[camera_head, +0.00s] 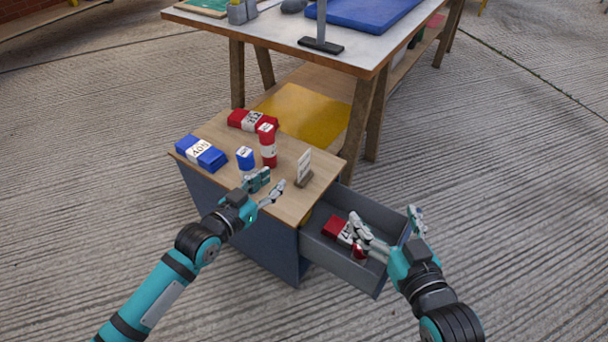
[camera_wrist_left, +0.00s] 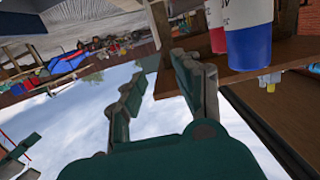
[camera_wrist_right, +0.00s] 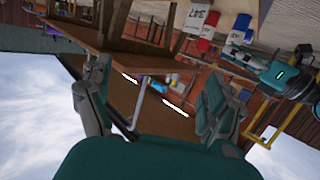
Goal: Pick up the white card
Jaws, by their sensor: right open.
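The white card (camera_head: 304,164) stands upright in a small brown holder (camera_head: 303,181) near the right side of the cabinet top (camera_head: 285,205). My left gripper (camera_head: 266,186) is over the front of the top, left of the card and apart from it. Its fingers are spread and empty in the left wrist view (camera_wrist_left: 165,90). My right gripper (camera_head: 390,230) is open above the pulled-out drawer, right of and lower than the card. Its spread fingers show in the right wrist view (camera_wrist_right: 150,95), with nothing between them.
A blue bundle (camera_head: 202,153), a red bundle (camera_head: 252,120), a red cylinder (camera_head: 268,146) and a small blue cylinder (camera_head: 245,157) are on the cabinet. The open drawer (camera_head: 342,261) holds red items (camera_head: 336,227). A large table (camera_head: 290,36) stands behind.

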